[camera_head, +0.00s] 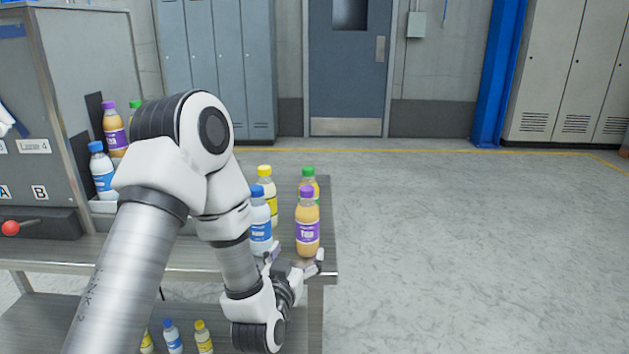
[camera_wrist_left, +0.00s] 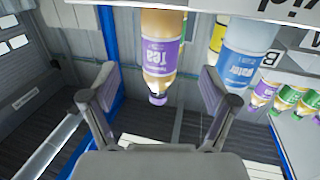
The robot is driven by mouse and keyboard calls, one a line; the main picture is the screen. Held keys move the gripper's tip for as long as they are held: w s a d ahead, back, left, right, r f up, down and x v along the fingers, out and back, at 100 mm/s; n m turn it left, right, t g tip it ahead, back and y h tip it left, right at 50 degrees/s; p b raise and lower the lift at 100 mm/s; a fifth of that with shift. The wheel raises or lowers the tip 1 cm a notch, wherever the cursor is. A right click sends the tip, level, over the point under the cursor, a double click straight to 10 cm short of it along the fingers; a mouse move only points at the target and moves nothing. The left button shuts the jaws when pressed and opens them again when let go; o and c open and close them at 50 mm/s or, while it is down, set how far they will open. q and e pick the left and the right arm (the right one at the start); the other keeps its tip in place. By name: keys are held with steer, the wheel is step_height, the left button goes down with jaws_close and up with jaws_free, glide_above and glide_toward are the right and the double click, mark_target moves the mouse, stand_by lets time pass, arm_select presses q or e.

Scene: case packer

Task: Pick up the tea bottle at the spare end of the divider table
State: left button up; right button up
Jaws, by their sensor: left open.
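The tea bottle (camera_head: 307,220), amber with a purple cap and purple label, stands upright at the right end of the metal table (camera_head: 325,245). My left gripper (camera_head: 295,262) is open and empty at the near side of this bottle, low by its base. In the left wrist view, which is upside down, the tea bottle (camera_wrist_left: 162,45) shows between and beyond the two spread fingers (camera_wrist_left: 158,80). The fingers appear not to touch it. My right gripper is not in view.
A blue-capped water bottle (camera_head: 260,218) stands close left of the tea bottle; yellow-capped (camera_head: 265,180) and green-capped (camera_head: 309,175) bottles stand behind. More bottles (camera_head: 102,172) stand by the grey machine (camera_head: 90,80) at left, and on the lower shelf (camera_head: 172,335). The floor right is clear.

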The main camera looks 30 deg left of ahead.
mark_target(304, 233)
arm_select(q)
steer(key=w, duration=0.1)
steer(key=w+a+r, duration=0.1)
steer(key=w, duration=0.1)
steer(key=shift+r, duration=0.15)
steer(key=shift+w+a+r, duration=0.1)
steer(key=shift+w+r, duration=0.05)
steer(key=shift+w, duration=0.15)
steer(key=x, duration=0.5)
steer(key=shift+f, duration=0.2)
steer(key=shift+s+r, duration=0.1)
steer(key=shift+s, duration=0.1)
steer(key=c, duration=1.5)
